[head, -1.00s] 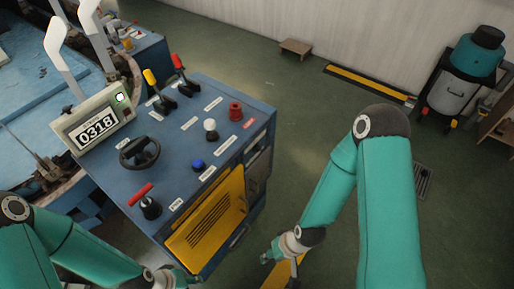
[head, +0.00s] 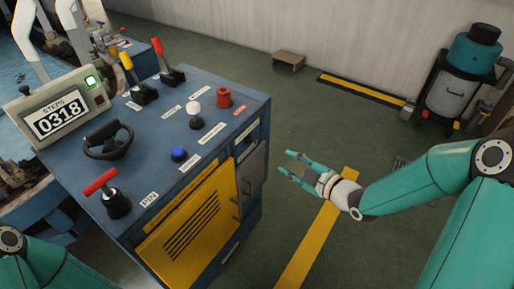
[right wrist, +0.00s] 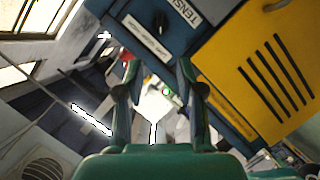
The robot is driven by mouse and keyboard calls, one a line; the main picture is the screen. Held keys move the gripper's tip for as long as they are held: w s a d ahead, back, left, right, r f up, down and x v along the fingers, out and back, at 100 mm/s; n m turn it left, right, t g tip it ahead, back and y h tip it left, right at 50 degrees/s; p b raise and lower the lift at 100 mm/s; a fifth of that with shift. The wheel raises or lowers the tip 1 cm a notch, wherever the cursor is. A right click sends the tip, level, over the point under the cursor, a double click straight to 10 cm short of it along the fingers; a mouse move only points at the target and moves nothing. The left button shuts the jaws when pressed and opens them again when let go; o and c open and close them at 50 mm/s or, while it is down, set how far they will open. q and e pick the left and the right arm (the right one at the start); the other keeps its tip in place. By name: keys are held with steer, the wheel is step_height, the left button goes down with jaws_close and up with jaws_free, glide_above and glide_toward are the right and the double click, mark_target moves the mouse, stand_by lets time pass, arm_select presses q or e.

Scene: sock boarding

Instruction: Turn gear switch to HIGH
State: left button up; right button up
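The blue control console (head: 215,165) stands left of centre in the head view. Its top carries a yellow-handled lever (head: 128,64), a red-handled lever (head: 160,55), a white knob (head: 194,109), a red button (head: 224,96), a blue button (head: 179,154) and a red T-handle (head: 100,183). Labels there are too small to read, so I cannot tell which control is the gear switch. The right wrist view shows a black knob (right wrist: 160,24) on a blue panel. My right gripper (head: 284,164) is open and empty, right of the console and apart from it. My left gripper is out of view.
A display reading 0318 (head: 58,115) and a black handwheel (head: 107,140) are at the console's left. A yellow vented door (head: 190,228) is on its front. A low wooden stool (head: 289,61) and a teal vacuum (head: 458,85) stand by the wall.

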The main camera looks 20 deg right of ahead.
mark_target(254, 143)
steer(key=x, duration=1.5)
steer(key=shift+f, duration=0.1)
jaws_close()
